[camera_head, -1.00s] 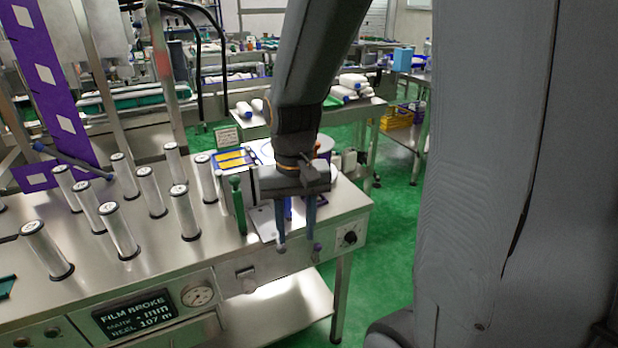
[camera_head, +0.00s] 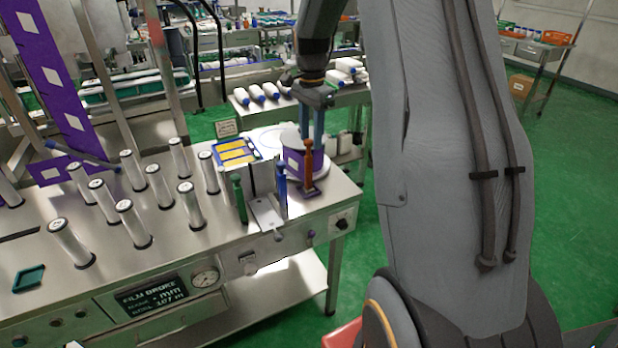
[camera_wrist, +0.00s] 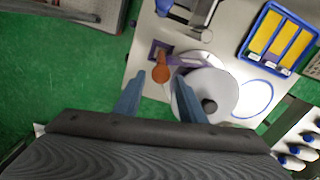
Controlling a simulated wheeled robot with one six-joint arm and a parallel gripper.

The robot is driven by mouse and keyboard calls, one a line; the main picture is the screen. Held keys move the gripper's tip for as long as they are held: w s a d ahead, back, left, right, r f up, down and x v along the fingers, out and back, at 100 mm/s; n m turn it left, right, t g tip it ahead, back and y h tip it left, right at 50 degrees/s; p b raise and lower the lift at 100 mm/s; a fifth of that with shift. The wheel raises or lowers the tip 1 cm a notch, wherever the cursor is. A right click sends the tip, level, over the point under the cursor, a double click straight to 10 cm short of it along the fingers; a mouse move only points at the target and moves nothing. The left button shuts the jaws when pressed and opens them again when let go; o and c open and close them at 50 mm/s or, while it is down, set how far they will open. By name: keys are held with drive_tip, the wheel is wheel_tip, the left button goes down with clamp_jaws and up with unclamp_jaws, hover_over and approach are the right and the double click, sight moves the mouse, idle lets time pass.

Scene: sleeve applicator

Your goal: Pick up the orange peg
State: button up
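The orange peg (camera_head: 308,162) stands upright on a small dark square base near the right end of the steel bench (camera_head: 345,192). In the wrist view, the orange peg (camera_wrist: 161,72) shows from above, just beyond the fingertips and roughly in line with the gap between them. My gripper (camera_head: 318,138) is open and empty, with its blue fingers pointing down behind or beside the top of the peg. The open fingers also show in the wrist view (camera_wrist: 158,98). I cannot tell the exact distance from the fingers to the peg.
A blue peg (camera_head: 281,190) and a green peg (camera_head: 239,198) stand left of the orange one. A blue-rimmed tray (camera_head: 236,152) and several metal rollers (camera_head: 190,210) are further left.

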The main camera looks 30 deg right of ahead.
sight(308, 154)
drive_tip(key=f+p, duration=0.1)
drive_tip(key=f, duration=0.1)
drive_tip(key=a+f+p, duration=0.1)
drive_tip(key=f, duration=0.1)
drive_tip(key=shift+s, duration=0.1)
drive_tip(key=shift+f, duration=0.7)
drive_tip(key=shift+c, duration=0.5)
clamp_jaws()
